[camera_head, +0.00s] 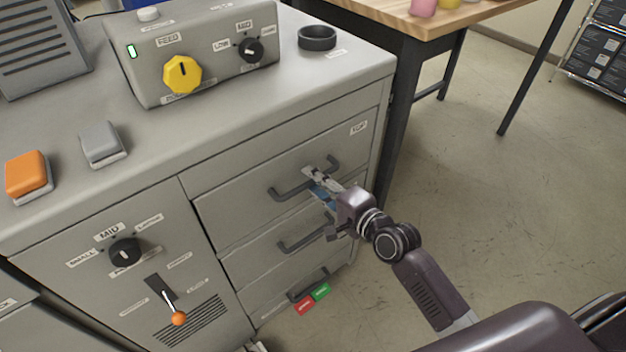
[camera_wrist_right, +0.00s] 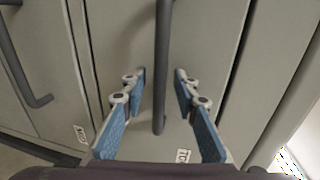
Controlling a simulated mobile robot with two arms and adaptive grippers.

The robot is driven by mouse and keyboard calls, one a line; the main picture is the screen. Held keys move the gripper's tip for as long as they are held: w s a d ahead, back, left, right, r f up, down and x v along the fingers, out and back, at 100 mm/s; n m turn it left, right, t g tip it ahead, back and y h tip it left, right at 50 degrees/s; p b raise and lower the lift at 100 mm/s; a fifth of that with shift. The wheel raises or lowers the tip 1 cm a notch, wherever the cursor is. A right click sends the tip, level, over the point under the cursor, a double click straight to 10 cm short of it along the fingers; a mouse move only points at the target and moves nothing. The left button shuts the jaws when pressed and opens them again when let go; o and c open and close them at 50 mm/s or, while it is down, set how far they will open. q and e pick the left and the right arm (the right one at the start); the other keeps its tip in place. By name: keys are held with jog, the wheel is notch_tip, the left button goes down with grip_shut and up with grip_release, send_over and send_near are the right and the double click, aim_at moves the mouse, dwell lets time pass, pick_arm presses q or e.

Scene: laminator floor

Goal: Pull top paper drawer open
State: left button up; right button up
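The top paper drawer (camera_head: 232,205) is the upper grey drawer front of the cabinet in the head view, and it looks shut. Its dark bar handle (camera_head: 286,192) is partly hidden by my right gripper (camera_head: 316,180). In the right wrist view the handle (camera_wrist_right: 163,60) runs down the middle. My open right gripper (camera_wrist_right: 160,88) has one blue-padded finger on each side of it, with a gap on both sides. A "TOP" label (camera_wrist_right: 183,156) shows near the handle's lower end. My left gripper is not in view.
Below are the middle drawer handle (camera_head: 300,243) and the bottom drawer handle (camera_head: 308,286), with red and green tags. The cabinet top (camera_head: 225,105) carries a control box with a yellow knob (camera_head: 183,75). A wooden table (camera_head: 440,14) stands behind. Floor to the right is clear.

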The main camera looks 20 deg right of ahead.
jog(key=shift+w+a, duration=0.1)
jog(key=shift+w, duration=0.1)
jog(key=shift+c, duration=0.5)
grip_shut()
jog(key=shift+s+f, duration=0.1)
jog(key=shift+f, duration=0.05)
